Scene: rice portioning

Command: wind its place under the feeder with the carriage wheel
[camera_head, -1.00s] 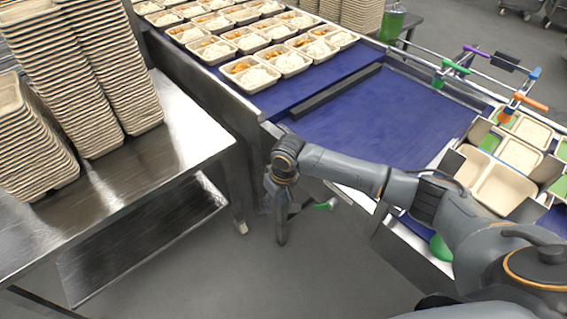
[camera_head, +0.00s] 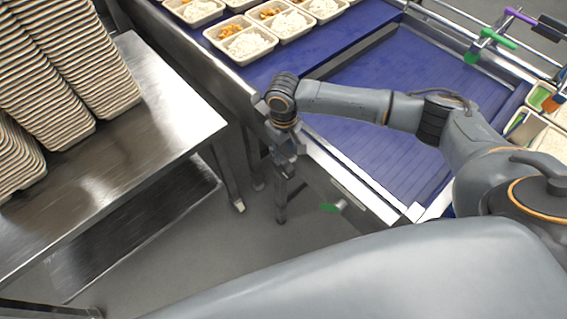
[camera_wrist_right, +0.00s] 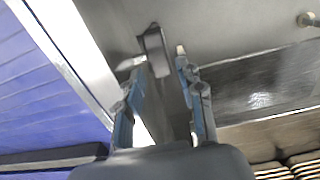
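My right gripper (camera_head: 287,160) hangs downward beside the front side of the blue conveyor (camera_head: 430,110). In the right wrist view its two fingers (camera_wrist_right: 160,68) stand apart with nothing clearly held between them. A dark upright piece (camera_wrist_right: 156,50) shows beyond the fingertips; I cannot tell what it is. No feeder can be told for certain. My left gripper is not in view.
A steel table (camera_head: 150,120) with stacks of empty trays (camera_head: 60,60) stands on the left. Filled trays (camera_head: 248,43) sit on the conveyor's far part. Coloured clamps on rails (camera_head: 490,40) and more trays (camera_head: 550,140) are at the right. Grey floor shows between table and conveyor.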

